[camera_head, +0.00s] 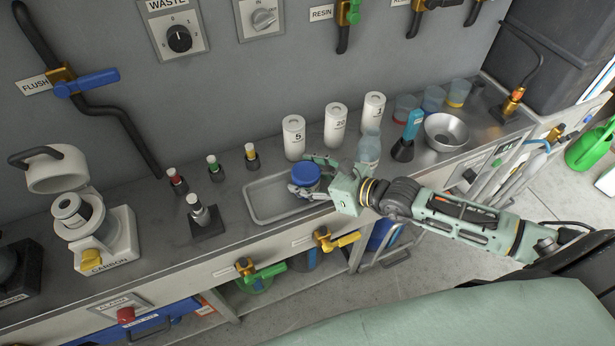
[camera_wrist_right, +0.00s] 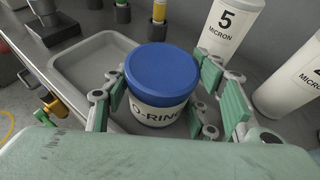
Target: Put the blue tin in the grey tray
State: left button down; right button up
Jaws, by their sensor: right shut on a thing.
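The blue tin (camera_head: 305,175) has a blue lid and a pale body. In the right wrist view the tin (camera_wrist_right: 160,80) shows an "O-RING" label and stands upright between the fingers. My right gripper (camera_head: 304,189) is shut on the tin, with green pads on both sides of it. The grey tray (camera_head: 256,215) is a shallow rectangle on the counter; it also shows in the right wrist view (camera_wrist_right: 75,68). In the head view the tin is over the tray's right part. I cannot tell whether it touches the tray floor. My left gripper is not in view.
White canisters (camera_head: 294,138) marked with numbers stand behind the tray. Small capped bottles (camera_head: 213,168) stand to its left and behind. A clear bottle (camera_head: 368,150) stands close to my right wrist.

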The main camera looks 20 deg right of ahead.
jog(key=shift+f, duration=0.1)
jog(key=o, duration=0.7)
jog(key=shift+f, duration=0.1)
jog(key=o, duration=0.5)
jog(key=shift+r, duration=0.25)
jog(key=shift+s+d, duration=0.2)
jog(key=v, duration=1.1)
jog(key=shift+s+r+p, duration=0.2)
jog(key=shift+r+p, duration=0.05)
jog(key=shift+p, duration=0.05)
